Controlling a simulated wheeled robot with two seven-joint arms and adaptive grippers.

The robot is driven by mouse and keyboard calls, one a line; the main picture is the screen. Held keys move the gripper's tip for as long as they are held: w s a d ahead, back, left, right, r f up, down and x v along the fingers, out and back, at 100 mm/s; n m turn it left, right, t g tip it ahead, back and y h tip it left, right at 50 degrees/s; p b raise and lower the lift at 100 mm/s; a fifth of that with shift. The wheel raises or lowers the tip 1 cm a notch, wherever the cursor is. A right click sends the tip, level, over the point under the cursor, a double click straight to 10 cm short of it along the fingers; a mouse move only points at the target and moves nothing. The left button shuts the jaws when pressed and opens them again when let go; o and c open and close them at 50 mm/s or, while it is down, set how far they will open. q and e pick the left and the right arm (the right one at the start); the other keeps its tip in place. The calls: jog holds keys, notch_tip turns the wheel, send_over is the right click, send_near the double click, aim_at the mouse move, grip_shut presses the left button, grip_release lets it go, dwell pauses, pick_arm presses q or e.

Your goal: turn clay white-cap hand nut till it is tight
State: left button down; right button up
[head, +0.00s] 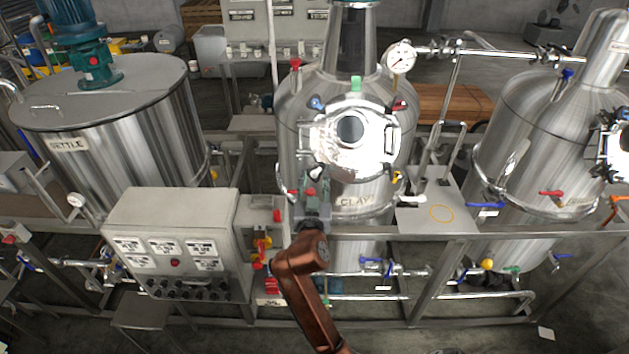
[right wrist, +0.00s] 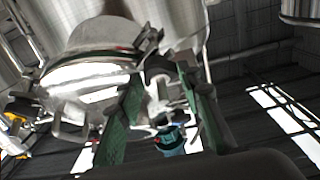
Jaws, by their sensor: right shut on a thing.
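The clay tank (head: 347,228) stands in the middle of the head view, with a round shiny manway lid (head: 365,143) on its front. The lid also shows in the right wrist view (right wrist: 88,82). My right gripper (head: 316,178) is at the lid's lower left edge, and its green-padded fingers (right wrist: 160,82) straddle a clamp piece at the rim. It is shut on the hand nut there. The fingers hide most of the nut, so its white cap is not clear to me. My left gripper is not in view.
Other hand nuts around the lid have green (head: 356,83), blue (head: 317,103) and yellow (head: 397,176) caps. A control box (head: 170,235) stands left of my arm. A metal shelf (head: 436,215) lies right of the tank. A rail runs in front.

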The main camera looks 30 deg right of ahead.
jog(key=o, duration=1.2)
jog(key=shift+c, duration=0.2)
notch_tip(320, 180, up, 10)
